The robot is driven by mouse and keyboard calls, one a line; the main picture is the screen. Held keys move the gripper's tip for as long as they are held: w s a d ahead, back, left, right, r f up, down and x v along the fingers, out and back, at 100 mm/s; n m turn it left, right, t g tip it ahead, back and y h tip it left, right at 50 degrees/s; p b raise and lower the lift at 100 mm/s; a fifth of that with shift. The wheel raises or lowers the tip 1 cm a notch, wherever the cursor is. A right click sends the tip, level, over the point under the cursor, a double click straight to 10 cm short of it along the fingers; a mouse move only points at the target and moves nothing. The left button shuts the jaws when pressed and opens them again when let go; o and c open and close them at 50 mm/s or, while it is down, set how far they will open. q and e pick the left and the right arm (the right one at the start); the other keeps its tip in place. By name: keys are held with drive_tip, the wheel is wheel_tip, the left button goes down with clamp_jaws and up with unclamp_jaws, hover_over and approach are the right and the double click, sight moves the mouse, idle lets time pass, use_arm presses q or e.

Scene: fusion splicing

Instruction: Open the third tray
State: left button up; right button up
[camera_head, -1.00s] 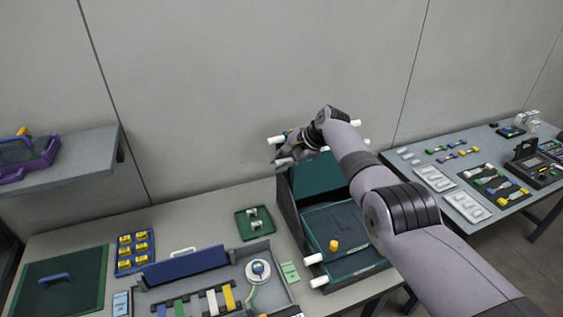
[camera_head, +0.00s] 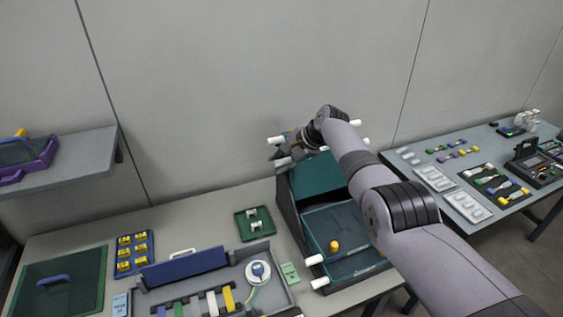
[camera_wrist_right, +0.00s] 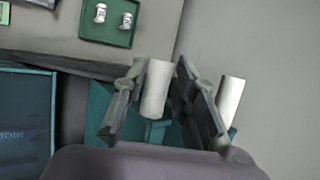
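The dark tray unit (camera_head: 288,212) stands on the bench with teal trays. One teal tray (camera_head: 345,215) is drawn out and holds a small yellow-orange piece (camera_head: 334,246). White handle ends show at its front (camera_head: 313,260) and below it (camera_head: 320,282). My right gripper (camera_head: 283,150) is at the unit's upper back, among white handle bars. In the right wrist view, one white bar (camera_wrist_right: 155,90) stands between the fingers of the gripper (camera_wrist_right: 160,68). Whether both fingers press on it is unclear. A second white bar (camera_wrist_right: 231,95) is outside the right finger. My left gripper is not in view.
A small green tray (camera_head: 255,223) with white pieces lies left of the unit. Left of it are a blue tray (camera_head: 135,252) of yellow pieces and a grey tool box (camera_head: 205,282). Another table (camera_head: 450,165) stands at right. A wall is close behind.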

drive_tip(key=shift+s+r, duration=0.1)
drive_tip(key=v, duration=1.1)
drive_tip(key=shift+d+r, duration=0.25)
drive_tip(key=shift+r, duration=0.05)
drive_tip(key=shift+s, duration=0.1)
